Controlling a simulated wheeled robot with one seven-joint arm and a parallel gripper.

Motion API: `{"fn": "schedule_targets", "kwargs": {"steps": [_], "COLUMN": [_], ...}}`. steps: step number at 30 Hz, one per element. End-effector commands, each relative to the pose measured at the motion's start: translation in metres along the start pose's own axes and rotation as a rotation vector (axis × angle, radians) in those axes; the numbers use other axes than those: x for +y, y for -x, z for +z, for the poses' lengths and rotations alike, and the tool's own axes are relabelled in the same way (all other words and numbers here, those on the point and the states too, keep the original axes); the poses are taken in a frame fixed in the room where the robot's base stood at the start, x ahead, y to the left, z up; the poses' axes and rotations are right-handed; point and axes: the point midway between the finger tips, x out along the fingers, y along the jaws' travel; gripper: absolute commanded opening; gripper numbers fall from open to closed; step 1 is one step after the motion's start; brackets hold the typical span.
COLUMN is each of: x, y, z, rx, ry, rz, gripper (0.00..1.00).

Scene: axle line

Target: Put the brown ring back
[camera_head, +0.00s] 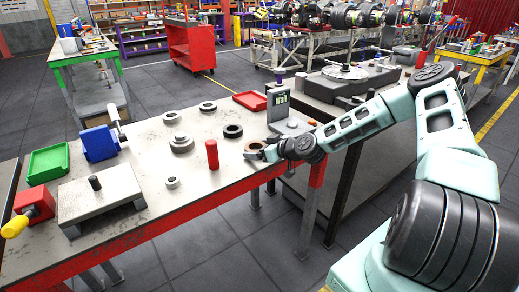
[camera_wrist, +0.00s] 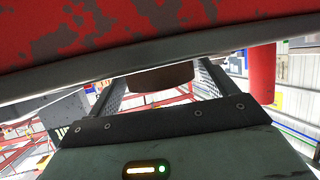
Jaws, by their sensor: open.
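The brown ring (camera_head: 254,146) lies on the worktable near its right front edge, right of the upright red cylinder (camera_head: 212,154). My gripper (camera_head: 266,153) is open, low over that edge and right up against the ring in the head view. In the wrist view the ring (camera_wrist: 160,77) shows as a dark brown curved shape between the two spread fingers (camera_wrist: 158,86). Part of it is cut off there by the table edge. Whether the fingers touch it I cannot tell. Several dark and grey rings, including a dark ring (camera_head: 233,131), lie elsewhere on the worktable.
The grey worktable (camera_head: 225,180) has a red front edge. A grey device with a display (camera_head: 278,104) stands just behind my gripper.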

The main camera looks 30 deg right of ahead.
Motion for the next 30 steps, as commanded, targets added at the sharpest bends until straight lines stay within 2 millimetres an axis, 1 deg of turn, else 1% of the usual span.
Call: {"fn": "schedule_targets", "kwargs": {"steps": [4,7,11,15,18,21,25,30], "x": [0.000,0.001,0.001,0.002,0.001,0.001,0.000,-0.003], "y": [0.002,0.015,0.041,0.072,0.091,0.105,0.117,0.120], "z": [-0.005,-0.002,-0.001,-0.001,-0.001,-0.002,-0.002,-0.002], "rx": [0.000,0.000,-0.001,-0.001,-0.001,0.001,0.001,-0.006], "ry": [0.000,0.001,0.002,0.001,0.000,0.001,-0.001,0.002], "rz": [0.000,0.001,0.002,0.003,0.003,0.002,0.000,-0.008], "gripper": [0.85,0.85,0.85,0.85,0.85,0.85,0.85,0.85]}}
